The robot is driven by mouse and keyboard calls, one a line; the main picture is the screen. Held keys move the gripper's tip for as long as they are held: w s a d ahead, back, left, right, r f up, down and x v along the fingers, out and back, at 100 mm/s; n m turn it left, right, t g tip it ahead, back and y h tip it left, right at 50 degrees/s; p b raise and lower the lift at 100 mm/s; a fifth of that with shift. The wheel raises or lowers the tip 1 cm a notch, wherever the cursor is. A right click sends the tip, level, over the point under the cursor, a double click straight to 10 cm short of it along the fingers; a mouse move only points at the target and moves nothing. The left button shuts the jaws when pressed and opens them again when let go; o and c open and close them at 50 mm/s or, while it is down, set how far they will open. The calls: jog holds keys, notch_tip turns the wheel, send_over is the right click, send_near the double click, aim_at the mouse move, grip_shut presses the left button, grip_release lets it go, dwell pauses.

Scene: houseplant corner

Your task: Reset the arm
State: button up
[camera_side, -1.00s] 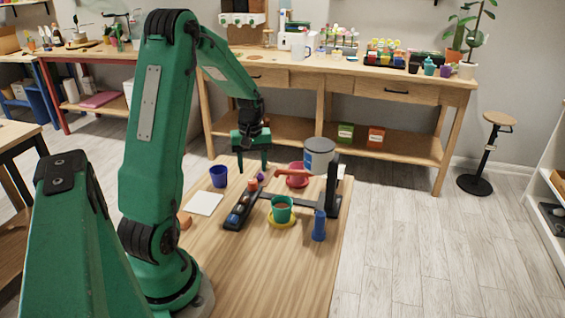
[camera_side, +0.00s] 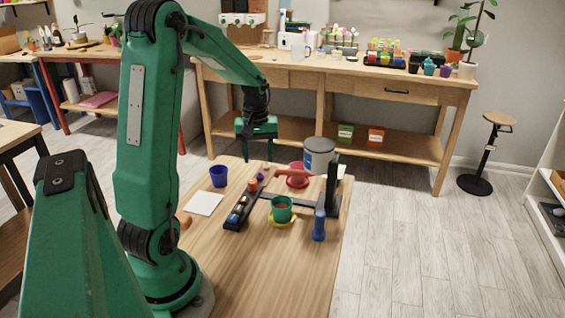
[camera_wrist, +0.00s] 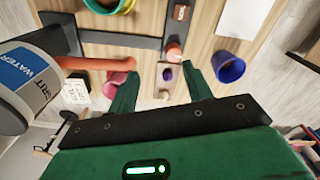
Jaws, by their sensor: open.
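My gripper (camera_side: 258,158) is open and empty, held above the far end of the wooden table (camera_side: 260,265). In the wrist view its two green fingers (camera_wrist: 160,92) stand apart, with the tabletop below and a small purple thing between them in the picture. A green pot (camera_side: 281,212) holding something brown stands on a yellow saucer (camera_side: 283,222).
A blue pot (camera_side: 218,176) and a white sheet (camera_side: 204,204) lie at the left. A dark tray (camera_side: 240,210) holds small items. A blue cylinder (camera_side: 319,224) stands near the right edge. The front of the table is clear. A long workbench (camera_side: 340,68) stands behind.

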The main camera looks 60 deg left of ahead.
jog(key=s+d+r+m+t, duration=0.1)
jog(key=d+r+m, duration=0.25)
jog(key=d, duration=0.35)
jog(key=s+d+r+m+t, duration=0.1)
jog(key=d+r+m, duration=0.1)
jog(key=d+r, duration=0.35)
jog(key=s+d+r+m+t, duration=0.3)
jog(key=s+d+m, duration=0.4)
jog(key=d, duration=0.5)
jog(key=shift+s, duration=0.4)
